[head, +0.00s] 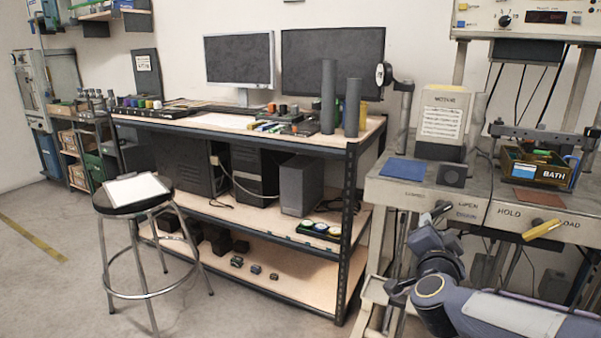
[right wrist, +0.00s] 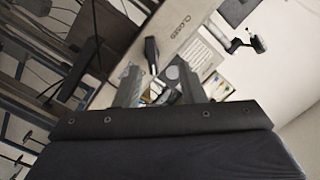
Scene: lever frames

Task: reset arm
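My right arm comes in from the lower right in the head view, with its gripper (head: 432,215) raised in front of the lever frame (head: 400,194). The right wrist view shows the gripper's two fingers (right wrist: 160,86) apart, with a gap between them. A dark lever handle (right wrist: 151,52) shows just beyond the fingertips, near the word CLOSED; I cannot tell whether it is touched. A yellow lever handle (head: 542,230) sticks out from the frame's front, between the HOLD and LOAD labels. My left gripper is not in view.
On the frame's top are a blue mat (head: 406,169) and a crate marked BATH (head: 537,168). A shelf bench (head: 250,135) with two monitors stands to the left. A stool (head: 125,200) stands before it, with open floor around.

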